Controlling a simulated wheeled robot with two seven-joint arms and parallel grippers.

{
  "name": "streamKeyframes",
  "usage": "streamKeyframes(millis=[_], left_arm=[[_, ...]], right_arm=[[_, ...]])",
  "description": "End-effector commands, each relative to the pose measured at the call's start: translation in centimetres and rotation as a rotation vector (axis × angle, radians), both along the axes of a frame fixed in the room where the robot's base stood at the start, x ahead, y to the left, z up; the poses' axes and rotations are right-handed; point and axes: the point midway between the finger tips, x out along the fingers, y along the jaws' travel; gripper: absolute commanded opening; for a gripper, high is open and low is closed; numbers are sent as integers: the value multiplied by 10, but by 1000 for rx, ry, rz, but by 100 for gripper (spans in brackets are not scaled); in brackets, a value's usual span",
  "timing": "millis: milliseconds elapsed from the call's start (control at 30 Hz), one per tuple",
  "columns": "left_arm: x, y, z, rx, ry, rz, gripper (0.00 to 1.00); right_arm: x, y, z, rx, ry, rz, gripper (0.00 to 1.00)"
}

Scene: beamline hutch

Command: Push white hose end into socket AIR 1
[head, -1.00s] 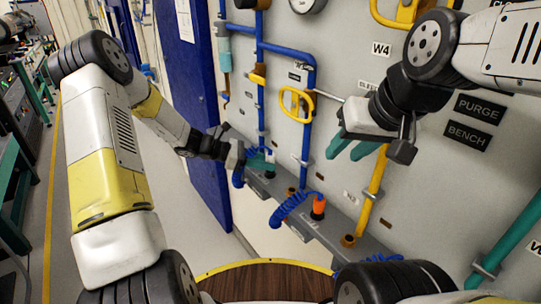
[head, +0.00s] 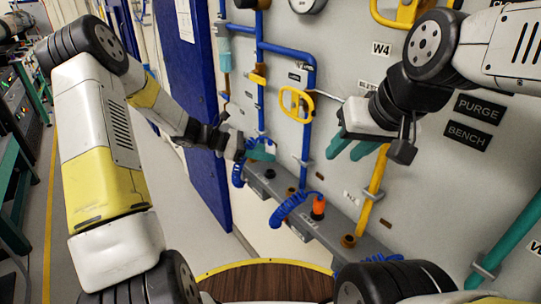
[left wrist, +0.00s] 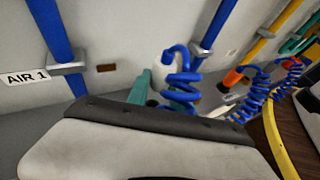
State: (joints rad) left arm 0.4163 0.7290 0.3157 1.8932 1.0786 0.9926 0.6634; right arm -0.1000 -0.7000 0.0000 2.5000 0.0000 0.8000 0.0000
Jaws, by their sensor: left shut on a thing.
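My left gripper (head: 262,152) is shut, its teal fingers just above the left end of the grey socket rail (head: 330,228). A blue coiled hose (head: 238,174) hangs beside the fingers; it also shows in the left wrist view (left wrist: 181,85), close behind the teal fingers (left wrist: 141,88). My right gripper (head: 350,151) is open and empty in front of the wall.
An orange hose end (head: 318,206) with another blue coiled hose (head: 290,207) stands on the rail. Blue pipes (head: 308,130), a yellow valve handle (head: 296,103) and a yellow pipe (head: 374,190) run up the wall. A blue door (head: 195,90) stands at left.

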Motion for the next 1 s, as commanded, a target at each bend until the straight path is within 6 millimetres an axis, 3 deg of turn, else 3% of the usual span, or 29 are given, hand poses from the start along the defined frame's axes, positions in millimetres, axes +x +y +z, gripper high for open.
streamKeyframes(millis=[500,1000], left_arm=[[0,0,24,0,-1,0,0],[0,0,24,0,0,0,0]], right_arm=[[0,0,0,0,0,0,36],[0,0,0,0,0,0,36]])
